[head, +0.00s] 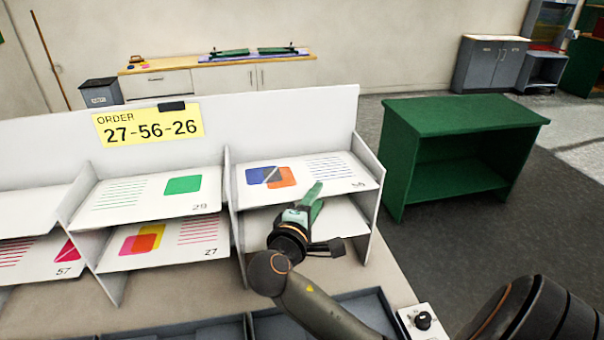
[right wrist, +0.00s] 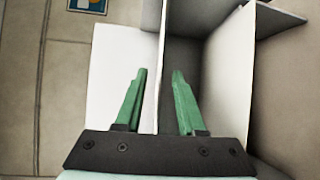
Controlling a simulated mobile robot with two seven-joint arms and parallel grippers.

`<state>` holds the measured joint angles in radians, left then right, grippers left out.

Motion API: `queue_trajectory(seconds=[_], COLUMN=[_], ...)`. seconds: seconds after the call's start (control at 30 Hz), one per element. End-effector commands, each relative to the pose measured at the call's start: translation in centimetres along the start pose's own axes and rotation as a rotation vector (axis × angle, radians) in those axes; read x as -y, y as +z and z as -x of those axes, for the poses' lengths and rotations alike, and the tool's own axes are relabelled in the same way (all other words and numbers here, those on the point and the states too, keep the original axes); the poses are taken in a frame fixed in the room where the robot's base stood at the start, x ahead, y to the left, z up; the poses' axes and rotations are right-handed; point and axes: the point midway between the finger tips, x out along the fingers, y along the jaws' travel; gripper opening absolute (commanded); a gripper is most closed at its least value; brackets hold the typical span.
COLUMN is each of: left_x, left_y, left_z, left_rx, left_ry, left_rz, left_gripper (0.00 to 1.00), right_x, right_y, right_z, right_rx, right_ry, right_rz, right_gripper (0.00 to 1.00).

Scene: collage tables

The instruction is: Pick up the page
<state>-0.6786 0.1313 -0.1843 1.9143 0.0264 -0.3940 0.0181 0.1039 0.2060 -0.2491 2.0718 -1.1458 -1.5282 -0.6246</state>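A printed page (head: 325,167) with blue and orange squares, a grey stroke and lines of text lies in the upper right slot of the rack; its corner number is hard to read. My right gripper (head: 316,190) is in front of this slot, its fingers overlapping the page's front edge in the head view. In the right wrist view the green fingers (right wrist: 159,73) are apart, one on each side of a thin white edge (right wrist: 160,45). I cannot tell whether they touch it. My left gripper is not in view.
A yellow card (head: 148,124) reads "ORDER 27-56-26". Page 27 (head: 160,243) and page 57 (head: 40,258) lie in lower slots, another page (head: 130,200) in an upper slot. Dark trays (head: 205,330) line the front, beside a knob box (head: 423,321). A green shelf (head: 460,115) stands right.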

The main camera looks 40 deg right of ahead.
Motion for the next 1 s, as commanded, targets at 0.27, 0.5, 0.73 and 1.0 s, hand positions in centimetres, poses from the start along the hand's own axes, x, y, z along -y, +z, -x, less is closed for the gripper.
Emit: queue_trajectory(seconds=[0.27, 0.5, 0.73, 1.0], left_x=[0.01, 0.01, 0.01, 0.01], left_y=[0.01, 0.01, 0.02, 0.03], left_z=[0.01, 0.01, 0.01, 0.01], left_rx=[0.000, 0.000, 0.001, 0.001], left_ry=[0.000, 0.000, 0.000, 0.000], left_rz=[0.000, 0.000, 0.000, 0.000], left_gripper=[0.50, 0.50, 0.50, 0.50], right_x=[0.01, 0.01, 0.02, 0.02], right_y=[0.00, 0.00, 0.00, 0.00], right_z=[0.00, -0.01, -0.01, -0.02], right_rx=[0.000, 0.000, 0.000, 0.000], right_ry=[0.000, 0.000, 0.000, -0.001], right_rz=[0.000, 0.000, 0.000, 0.000], right_gripper=[0.20, 0.00, 0.00, 0.00])
